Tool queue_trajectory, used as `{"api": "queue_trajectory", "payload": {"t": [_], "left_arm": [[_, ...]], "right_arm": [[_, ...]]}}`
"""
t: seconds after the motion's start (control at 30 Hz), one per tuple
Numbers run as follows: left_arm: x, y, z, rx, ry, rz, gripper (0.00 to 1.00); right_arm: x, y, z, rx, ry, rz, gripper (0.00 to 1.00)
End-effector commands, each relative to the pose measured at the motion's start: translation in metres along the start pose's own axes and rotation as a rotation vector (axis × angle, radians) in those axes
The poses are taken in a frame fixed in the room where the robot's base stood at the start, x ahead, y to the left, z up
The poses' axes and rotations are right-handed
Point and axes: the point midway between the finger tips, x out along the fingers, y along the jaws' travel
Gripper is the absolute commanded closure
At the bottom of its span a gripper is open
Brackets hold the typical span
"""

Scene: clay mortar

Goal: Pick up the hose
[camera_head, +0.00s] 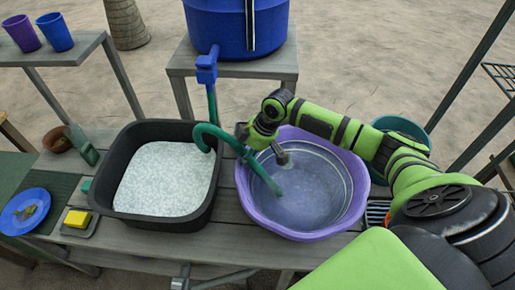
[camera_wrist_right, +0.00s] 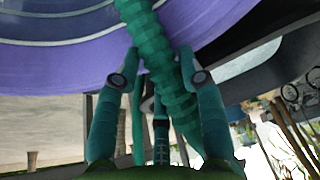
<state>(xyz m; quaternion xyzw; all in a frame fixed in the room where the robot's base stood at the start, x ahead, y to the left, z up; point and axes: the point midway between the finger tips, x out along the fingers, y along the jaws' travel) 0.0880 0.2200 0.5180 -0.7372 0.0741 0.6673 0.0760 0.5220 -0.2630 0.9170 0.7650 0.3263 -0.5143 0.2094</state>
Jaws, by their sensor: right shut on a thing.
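The green ribbed hose (camera_head: 228,138) hangs from a blue tap (camera_head: 206,68) on a blue barrel. It arches over the rim between the black tub and the purple basin (camera_head: 358,187), and its free end points down inside the basin. My right gripper (camera_head: 246,140) is at the hose by the basin's left rim. Its fingers are partly hidden in the head view. In the right wrist view the hose (camera_wrist_right: 152,38) runs between the two teal fingers of the right gripper (camera_wrist_right: 156,72), which is shut on it. My left gripper is not in view.
A black tub (camera_head: 127,217) of pale grainy material stands left of the basin on the wooden table. A blue plate (camera_head: 14,222), a yellow sponge (camera_head: 77,218) and a green bottle (camera_head: 82,146) are farther left. The blue barrel (camera_head: 220,30) stands behind. A teal bucket (camera_head: 402,125) is behind right.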

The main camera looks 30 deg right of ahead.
Motion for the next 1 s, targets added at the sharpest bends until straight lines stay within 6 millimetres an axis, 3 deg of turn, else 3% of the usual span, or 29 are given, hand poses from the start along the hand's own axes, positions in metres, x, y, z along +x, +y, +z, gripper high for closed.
{"api": "queue_trajectory", "payload": {"t": [0.17,0.37,0.7,1.0], "left_arm": [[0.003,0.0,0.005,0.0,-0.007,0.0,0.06],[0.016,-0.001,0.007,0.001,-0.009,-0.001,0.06],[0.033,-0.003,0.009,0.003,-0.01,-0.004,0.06],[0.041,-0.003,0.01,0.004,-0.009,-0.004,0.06]], "right_arm": [[-0.006,0.001,-0.003,-0.001,0.001,0.002,0.86],[-0.034,0.001,-0.015,-0.004,0.006,0.005,0.86],[-0.098,-0.042,0.027,-0.006,-0.006,0.005,0.86],[-0.131,-0.063,0.045,0.0,-0.001,0.002,0.87]]}}
